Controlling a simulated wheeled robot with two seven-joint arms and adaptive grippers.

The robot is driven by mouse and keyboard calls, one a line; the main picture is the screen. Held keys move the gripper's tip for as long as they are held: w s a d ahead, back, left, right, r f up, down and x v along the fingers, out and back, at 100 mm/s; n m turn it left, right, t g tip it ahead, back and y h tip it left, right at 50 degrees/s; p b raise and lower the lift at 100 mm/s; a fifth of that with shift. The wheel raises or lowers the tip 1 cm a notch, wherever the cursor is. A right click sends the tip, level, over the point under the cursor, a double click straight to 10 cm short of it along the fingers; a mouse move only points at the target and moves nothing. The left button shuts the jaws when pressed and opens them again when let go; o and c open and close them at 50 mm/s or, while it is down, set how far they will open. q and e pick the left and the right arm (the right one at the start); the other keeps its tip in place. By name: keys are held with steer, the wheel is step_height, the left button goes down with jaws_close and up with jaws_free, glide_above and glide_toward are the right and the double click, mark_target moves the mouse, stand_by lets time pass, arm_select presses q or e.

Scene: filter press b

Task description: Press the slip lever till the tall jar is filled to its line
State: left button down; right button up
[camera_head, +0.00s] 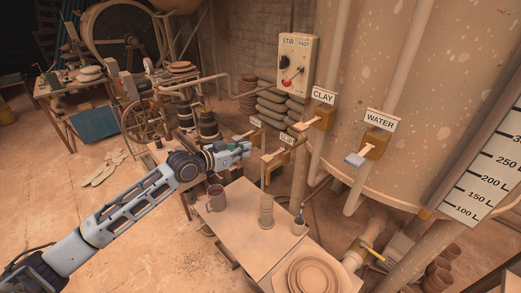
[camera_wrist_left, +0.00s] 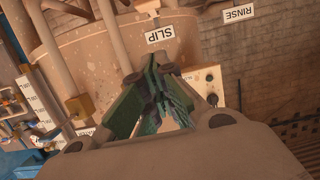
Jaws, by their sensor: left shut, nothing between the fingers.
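The SLIP sign (camera_head: 286,140) hangs on a pipe in the middle of the head view, with the pale slip lever (camera_head: 271,156) just below it. My left gripper (camera_head: 246,148) is shut and empty, just left of this lever; I cannot tell whether they touch. In the left wrist view my shut fingers (camera_wrist_left: 160,65) point up at the SLIP sign (camera_wrist_left: 160,34), and the lever is hidden or unclear there. The tall jar (camera_head: 266,211) is a narrow beige vessel standing upright on the table under the pipes. Its line and fill level are too small to read.
A mug (camera_head: 216,200), a small jar (camera_head: 298,227) and stacked plates (camera_head: 313,275) share the table (camera_head: 237,225). The CLAY sign (camera_head: 323,95) and WATER sign (camera_head: 380,119) mark other levers to the right. A STIR switch box (camera_head: 296,62) is behind.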

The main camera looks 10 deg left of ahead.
arm_select(q)
steer(key=shift+w+d, duration=0.1)
steer(key=shift+w, duration=0.05)
stand_by(0.5)
steer(key=p, duration=0.2)
glide_above(264, 160)
steer(key=shift+w+f, duration=0.1)
steer(key=shift+f, duration=3.15)
